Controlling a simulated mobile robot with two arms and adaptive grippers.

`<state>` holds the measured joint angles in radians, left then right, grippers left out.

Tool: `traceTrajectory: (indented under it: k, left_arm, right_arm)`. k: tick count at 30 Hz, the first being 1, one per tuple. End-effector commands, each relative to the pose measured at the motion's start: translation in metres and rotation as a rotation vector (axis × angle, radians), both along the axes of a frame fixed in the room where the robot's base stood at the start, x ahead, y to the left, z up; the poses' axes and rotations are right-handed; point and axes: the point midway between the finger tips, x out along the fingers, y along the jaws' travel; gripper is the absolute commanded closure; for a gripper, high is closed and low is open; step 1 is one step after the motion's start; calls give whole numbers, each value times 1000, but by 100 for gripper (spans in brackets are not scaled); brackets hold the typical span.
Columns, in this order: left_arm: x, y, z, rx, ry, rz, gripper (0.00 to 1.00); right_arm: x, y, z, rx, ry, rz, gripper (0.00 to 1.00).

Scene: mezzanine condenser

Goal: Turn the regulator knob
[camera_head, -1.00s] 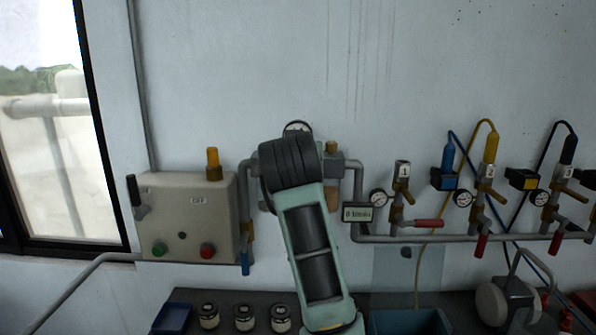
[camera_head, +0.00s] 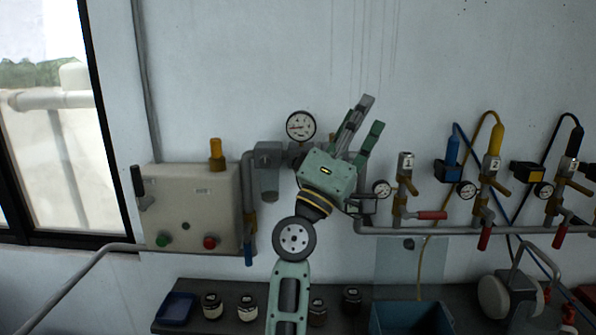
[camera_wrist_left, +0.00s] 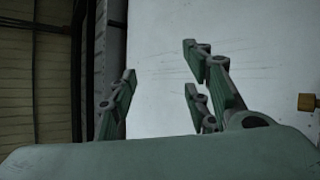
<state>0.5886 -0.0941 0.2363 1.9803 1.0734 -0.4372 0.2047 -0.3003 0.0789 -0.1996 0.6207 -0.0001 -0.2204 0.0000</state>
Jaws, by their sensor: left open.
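The regulator sits on the wall pipe, with a round white pressure gauge (camera_head: 301,126) above a grey body (camera_head: 268,155). My left gripper (camera_head: 367,117) is in front of its right part, with its fingers spread open and empty, pointing up and right. The gripper's palm and fingers hide most of the regulator's right side, and I cannot make out the knob clearly. In the left wrist view the open fingers (camera_wrist_left: 165,85) frame bare wall, and a small brass-coloured part (camera_wrist_left: 307,102) shows at the right edge. My right gripper is not in view.
A beige control box (camera_head: 190,208) with green and red buttons is to the left. Numbered valves with gauges and red handles line the pipe (camera_head: 470,231) to the right. A dark shelf (camera_head: 400,292) below holds jars, a blue tray (camera_head: 176,308) and a blue bin (camera_head: 410,318).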

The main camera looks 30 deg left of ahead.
Motion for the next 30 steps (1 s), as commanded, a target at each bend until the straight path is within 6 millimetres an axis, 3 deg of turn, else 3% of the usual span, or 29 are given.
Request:
traceTrajectory:
  k: [5, 8, 12, 18, 22, 30]
  left_arm:
    - [-15, 53, -29, -467, -58, -223, 55]
    - [-14, 88, -61, -755, -59, -324, 55]
    - [-4, 128, -118, -1122, -28, -417, 55]
    - [6, 150, -178, -1436, 20, -464, 55]
    - [12, 155, -187, -1497, 30, -471, 55]
    - [44, 172, -169, -1497, 29, -471, 55]
  right_arm:
    - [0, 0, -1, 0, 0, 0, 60]
    - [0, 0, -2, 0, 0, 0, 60]
    - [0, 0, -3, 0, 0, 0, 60]
    - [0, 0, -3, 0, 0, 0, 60]
    - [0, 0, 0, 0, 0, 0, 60]
    - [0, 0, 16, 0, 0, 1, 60]
